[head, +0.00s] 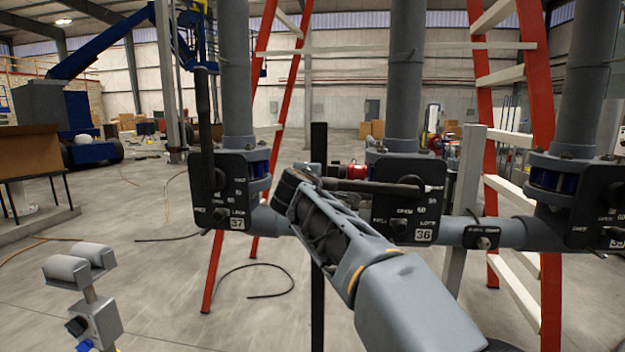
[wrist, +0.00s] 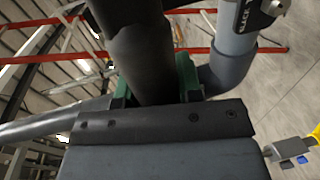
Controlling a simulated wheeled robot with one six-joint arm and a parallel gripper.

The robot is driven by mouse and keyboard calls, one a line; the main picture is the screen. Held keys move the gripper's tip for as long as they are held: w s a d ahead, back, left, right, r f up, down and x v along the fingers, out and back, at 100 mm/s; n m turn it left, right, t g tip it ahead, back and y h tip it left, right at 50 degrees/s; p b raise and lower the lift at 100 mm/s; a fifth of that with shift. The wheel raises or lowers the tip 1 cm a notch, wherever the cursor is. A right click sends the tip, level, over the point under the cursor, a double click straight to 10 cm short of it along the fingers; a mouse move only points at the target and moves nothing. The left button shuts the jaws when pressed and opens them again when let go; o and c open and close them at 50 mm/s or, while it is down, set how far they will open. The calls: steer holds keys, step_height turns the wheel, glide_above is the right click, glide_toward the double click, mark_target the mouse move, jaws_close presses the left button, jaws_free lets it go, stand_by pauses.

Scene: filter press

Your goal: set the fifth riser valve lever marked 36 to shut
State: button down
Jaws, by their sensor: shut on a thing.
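The plate marked 36 (head: 424,236) is a black panel on the middle riser in the head view. Its black lever (head: 372,187) lies about level, running left from the pivot over the plate to my gripper (head: 300,182). In the wrist view a thick dark grip (wrist: 140,50) sits between the green pads of my gripper (wrist: 153,85), which is shut on it. In the head view my gripper hides the lever's far end. Some small print on the plate is too small to read surely.
The plate marked 37 (head: 237,222), with its lever (head: 204,115) upright, stands left of my gripper. Another valve plate (head: 597,215) is at the right edge. Red ladders (head: 545,120) stand behind the risers. A two-roller stand (head: 78,265) is at lower left.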

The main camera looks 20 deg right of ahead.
steer(key=shift+f+n+b, duration=0.3)
steer(key=shift+f, duration=0.6)
steer(key=c, duration=0.8)
jaws_free()
steer(key=shift+s+r, duration=0.1)
steer(key=shift+r, duration=0.1)
steer(key=shift+s+a, duration=0.2)
steer(key=shift+s, duration=0.05)
steer(key=v, duration=1.3)
